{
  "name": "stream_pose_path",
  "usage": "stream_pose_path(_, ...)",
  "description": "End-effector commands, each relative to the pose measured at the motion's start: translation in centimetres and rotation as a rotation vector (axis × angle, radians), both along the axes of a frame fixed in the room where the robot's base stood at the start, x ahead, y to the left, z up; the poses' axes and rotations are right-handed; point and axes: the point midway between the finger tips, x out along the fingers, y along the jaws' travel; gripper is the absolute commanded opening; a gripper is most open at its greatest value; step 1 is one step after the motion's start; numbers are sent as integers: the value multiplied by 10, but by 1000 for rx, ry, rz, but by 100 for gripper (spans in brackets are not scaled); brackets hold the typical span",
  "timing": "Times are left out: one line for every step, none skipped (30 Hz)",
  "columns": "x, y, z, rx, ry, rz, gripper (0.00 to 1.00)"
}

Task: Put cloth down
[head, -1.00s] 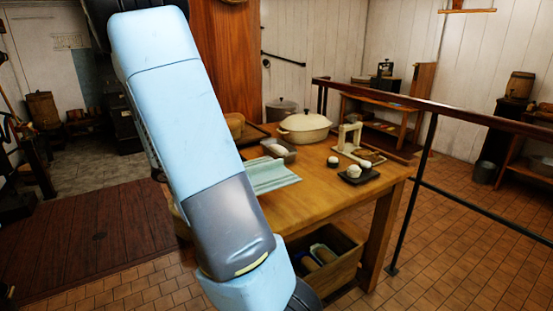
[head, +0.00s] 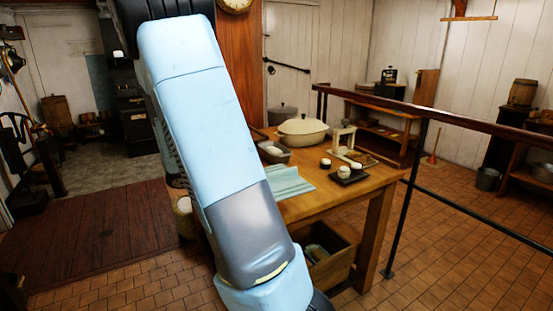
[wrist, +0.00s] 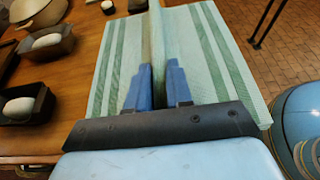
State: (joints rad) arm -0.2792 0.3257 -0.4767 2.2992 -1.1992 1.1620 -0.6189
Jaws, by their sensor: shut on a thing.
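The cloth is pale green with white and darker green stripes. In the head view the cloth (head: 287,182) shows at the near left part of the wooden table (head: 350,200), partly hidden behind my arm. In the wrist view the cloth (wrist: 213,60) is spread wide on both sides of my gripper (wrist: 159,76), with a raised fold between the two blue fingers. My gripper is shut on this fold. In the head view my arm hides the gripper. I cannot tell how much of the cloth touches the tabletop.
Left of the cloth are dark tins (wrist: 50,42) with pale rounded contents. A cream lidded pot (head: 303,131) stands farther back. A dark tray (head: 350,175) with small items lies to the right.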

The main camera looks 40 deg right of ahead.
Motion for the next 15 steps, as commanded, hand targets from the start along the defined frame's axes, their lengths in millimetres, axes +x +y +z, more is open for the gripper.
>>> stream_pose_path(2,4,0,0,0,8,0)
stream_pose_path(3,5,0,0,0,11,0)
stream_pose_path(4,7,0,0,1,14,0)
stream_pose_path(4,8,0,0,0,16,0)
stream_pose_path(4,9,0,0,0,18,0)
stream_pose_path(5,10,0,0,0,21,0)
stream_pose_path(5,10,0,0,0,21,0)
stream_pose_path(6,10,0,0,0,22,0)
stream_pose_path(7,9,-1,-1,1,23,0)
stream_pose_path(9,8,-2,-1,1,23,0)
stream_pose_path(11,6,-4,-1,1,23,0)
stream_pose_path(14,2,-6,-2,2,22,0)
stream_pose_path(18,-1,-8,-1,2,21,0)
stream_pose_path(21,-5,-10,-2,2,21,0)
stream_pose_path(27,-10,-14,-1,2,21,0)
